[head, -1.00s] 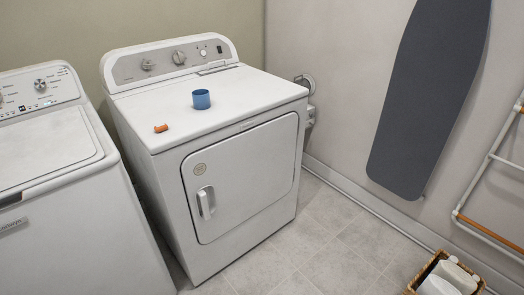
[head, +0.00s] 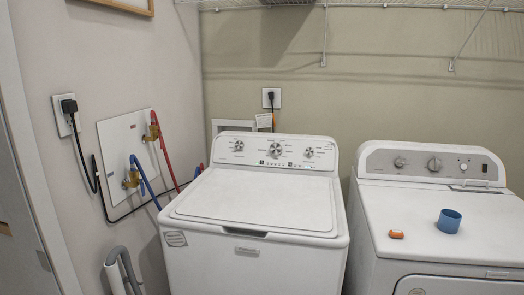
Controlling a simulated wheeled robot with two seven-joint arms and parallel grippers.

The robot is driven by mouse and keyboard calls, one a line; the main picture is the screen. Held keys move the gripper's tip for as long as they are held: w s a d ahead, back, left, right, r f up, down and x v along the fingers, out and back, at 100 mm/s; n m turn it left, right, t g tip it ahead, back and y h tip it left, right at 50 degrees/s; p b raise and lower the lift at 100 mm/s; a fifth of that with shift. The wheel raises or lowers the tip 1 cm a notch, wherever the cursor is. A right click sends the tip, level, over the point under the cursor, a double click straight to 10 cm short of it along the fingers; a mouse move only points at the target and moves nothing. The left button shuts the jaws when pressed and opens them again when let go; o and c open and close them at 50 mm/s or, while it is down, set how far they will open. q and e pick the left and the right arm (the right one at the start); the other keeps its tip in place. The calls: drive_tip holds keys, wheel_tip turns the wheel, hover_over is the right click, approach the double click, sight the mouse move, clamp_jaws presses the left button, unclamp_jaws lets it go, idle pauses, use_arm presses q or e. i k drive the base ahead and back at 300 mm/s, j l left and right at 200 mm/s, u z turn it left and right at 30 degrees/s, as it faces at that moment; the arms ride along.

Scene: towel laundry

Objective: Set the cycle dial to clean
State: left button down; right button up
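The white top-load washer (head: 255,205) stands in the middle of the head view with its lid shut. Its back panel carries three silver dials: a left one (head: 239,146), a larger middle one (head: 275,149) and a right one (head: 309,152). Small lights or marks show below the middle dial. The dial lettering is too small to read. Neither of my grippers is in view.
A blue cup (head: 449,221) and a small orange object (head: 396,234) lie on the dryer top. Red and blue hoses (head: 146,180) and a black cord (head: 84,155) run along the left wall. A wire shelf (head: 400,5) hangs above. The washer lid is clear.

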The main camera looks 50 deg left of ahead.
sight(276, 148)
drive_tip(key=u, duration=1.4)
drive_tip(key=l, duration=1.4)
drive_tip(key=u, duration=0.05)
